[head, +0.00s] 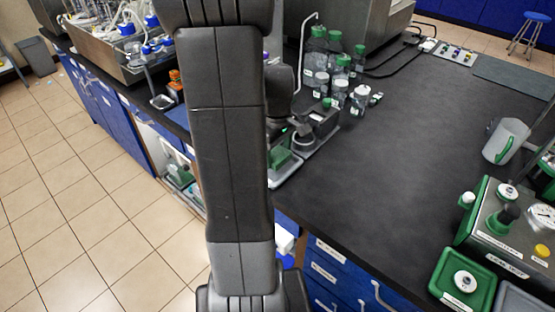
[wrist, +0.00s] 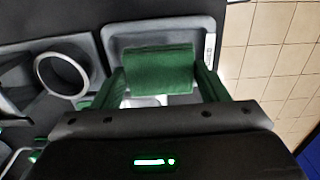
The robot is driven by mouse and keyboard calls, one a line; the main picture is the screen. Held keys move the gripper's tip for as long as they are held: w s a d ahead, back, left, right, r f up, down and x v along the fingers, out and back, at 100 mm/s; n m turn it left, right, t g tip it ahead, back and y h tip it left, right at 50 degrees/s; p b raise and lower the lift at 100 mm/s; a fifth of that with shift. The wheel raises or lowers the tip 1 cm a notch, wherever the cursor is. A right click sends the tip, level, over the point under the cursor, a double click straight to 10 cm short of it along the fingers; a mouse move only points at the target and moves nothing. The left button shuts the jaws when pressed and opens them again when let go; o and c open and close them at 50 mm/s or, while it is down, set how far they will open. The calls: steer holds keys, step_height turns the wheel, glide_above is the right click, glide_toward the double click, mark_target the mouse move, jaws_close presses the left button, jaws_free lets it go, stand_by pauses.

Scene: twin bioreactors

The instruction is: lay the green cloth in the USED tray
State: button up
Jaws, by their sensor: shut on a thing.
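The green cloth (wrist: 160,70) is between the two fingers of my gripper (wrist: 160,84) in the wrist view, and the gripper is shut on it. The cloth shows over a shallow pale grey tray (wrist: 118,38) with a white label, too small to read, on its right rim. I cannot tell whether the cloth touches the tray floor. In the head view the cloth (head: 280,157) and the tray (head: 290,176) show at the bench's front left edge, partly hidden by my arm. My fingertips are hidden there.
A dark holder with a round ring (wrist: 63,76) stands left of the tray. Several green-capped bottles (head: 335,75) stand behind. The middle of the black bench (head: 400,150) is clear.

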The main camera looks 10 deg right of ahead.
mark_target(278, 155)
steer(key=shift+f, duration=1.45)
steer(key=shift+f, duration=0.1)
steer(key=shift+f, duration=0.15)
steer(key=o, duration=0.8)
steer(key=shift+c, duration=0.2)
step_height(278, 155, up, 12)
steer(key=shift+r+p, duration=0.25)
steer(key=shift+p, duration=0.05)
steer(key=shift+f, duration=0.1)
steer(key=shift+f+b, duration=0.3)
steer(key=shift+f, duration=4.15)
